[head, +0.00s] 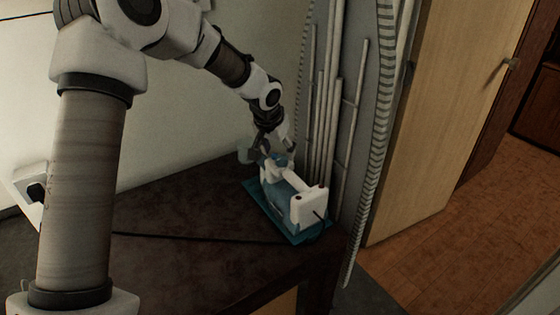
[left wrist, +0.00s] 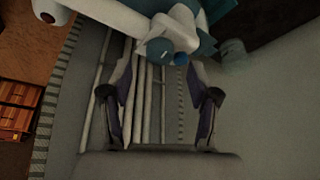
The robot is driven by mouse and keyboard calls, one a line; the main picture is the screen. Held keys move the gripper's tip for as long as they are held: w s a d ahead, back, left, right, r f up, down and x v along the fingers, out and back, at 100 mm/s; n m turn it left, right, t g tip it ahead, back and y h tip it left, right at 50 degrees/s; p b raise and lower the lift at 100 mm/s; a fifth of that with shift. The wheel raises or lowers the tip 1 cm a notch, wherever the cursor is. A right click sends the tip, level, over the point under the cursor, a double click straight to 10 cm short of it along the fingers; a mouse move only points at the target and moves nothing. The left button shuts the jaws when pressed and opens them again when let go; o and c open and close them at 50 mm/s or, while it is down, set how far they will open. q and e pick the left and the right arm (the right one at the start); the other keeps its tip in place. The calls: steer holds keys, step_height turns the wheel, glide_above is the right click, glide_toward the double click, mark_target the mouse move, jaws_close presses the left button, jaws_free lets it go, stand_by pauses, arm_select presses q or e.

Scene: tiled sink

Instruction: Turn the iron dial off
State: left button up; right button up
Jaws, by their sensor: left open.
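The iron (head: 302,207) is white and teal and sits on a teal pad (head: 252,188) near the corner of the dark counter. My left gripper (head: 271,148) is at the iron's far end, close above it. In the left wrist view, the left gripper (left wrist: 160,100) has its two fingers spread, with nothing between the tips. The iron (left wrist: 188,28) shows there at the top, and its round blue dial (left wrist: 160,50) lies just beyond the fingertips. I cannot tell whether a finger touches the dial. The dial's setting cannot be read. My right gripper is not in view.
The dark counter (head: 190,225) is mostly bare, with a thin black cord (head: 190,238) across it. An ironing board (head: 345,110) with pale metal legs stands upright right behind the iron. A wooden door (head: 435,110) and open floor lie to the right.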

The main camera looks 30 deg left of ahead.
mark_target(281, 159)
arm_select(q)
steer(key=x, duration=0.3)
steer(key=shift+w+f, duration=0.15)
steer(key=shift+f, duration=0.15)
steer(key=c, duration=0.3)
jaws_close()
